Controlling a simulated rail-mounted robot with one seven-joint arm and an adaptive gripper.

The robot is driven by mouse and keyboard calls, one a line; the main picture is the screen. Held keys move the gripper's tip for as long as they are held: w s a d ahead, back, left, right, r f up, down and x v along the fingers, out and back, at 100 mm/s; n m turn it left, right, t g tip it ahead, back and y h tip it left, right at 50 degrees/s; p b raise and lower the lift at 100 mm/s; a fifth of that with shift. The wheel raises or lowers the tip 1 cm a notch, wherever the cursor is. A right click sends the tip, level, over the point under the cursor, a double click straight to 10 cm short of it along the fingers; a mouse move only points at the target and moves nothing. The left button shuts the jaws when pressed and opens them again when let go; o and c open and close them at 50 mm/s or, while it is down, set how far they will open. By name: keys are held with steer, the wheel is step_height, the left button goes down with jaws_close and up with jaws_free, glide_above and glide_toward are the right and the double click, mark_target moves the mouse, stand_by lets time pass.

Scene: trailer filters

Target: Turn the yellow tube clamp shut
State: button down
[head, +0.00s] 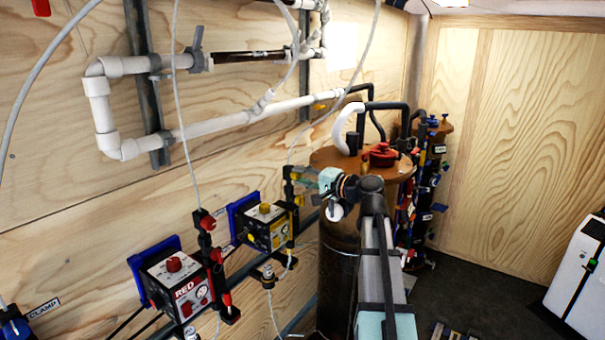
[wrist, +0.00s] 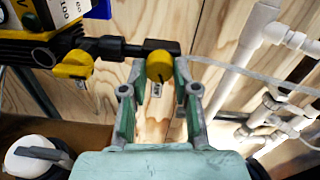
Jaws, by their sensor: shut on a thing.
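The yellow tube clamp (wrist: 159,64) is a rounded yellow knob at the end of a black horizontal fitting in the wrist view. My gripper (wrist: 160,76) has one green-lined finger on each side of it and is shut on it. In the head view my gripper (head: 308,178) reaches left to the black fitting beside the yellow-and-black pump box (head: 266,229); the clamp is too small there to judge its angle. A second yellow knob (wrist: 74,66) sits further left on the same fitting in the wrist view, clear of the fingers.
A tall brown cylinder (head: 337,265) with a red cap (head: 380,155) stands behind and below my arm. A box marked RED (head: 178,283) is mounted at the lower left. White pipes (head: 245,117) run along the wooden wall. Thin tubes hang near my gripper.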

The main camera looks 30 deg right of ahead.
steer(key=shift+r+m+p, duration=0.1)
steer(key=shift+m+p, duration=0.9)
steer(key=shift+m, duration=1.1)
steer(key=c, duration=0.9)
jaws_free()
steer(key=shift+o, duration=0.2)
steer(key=v, duration=1.2)
steer(key=shift+w+d, duration=0.1)
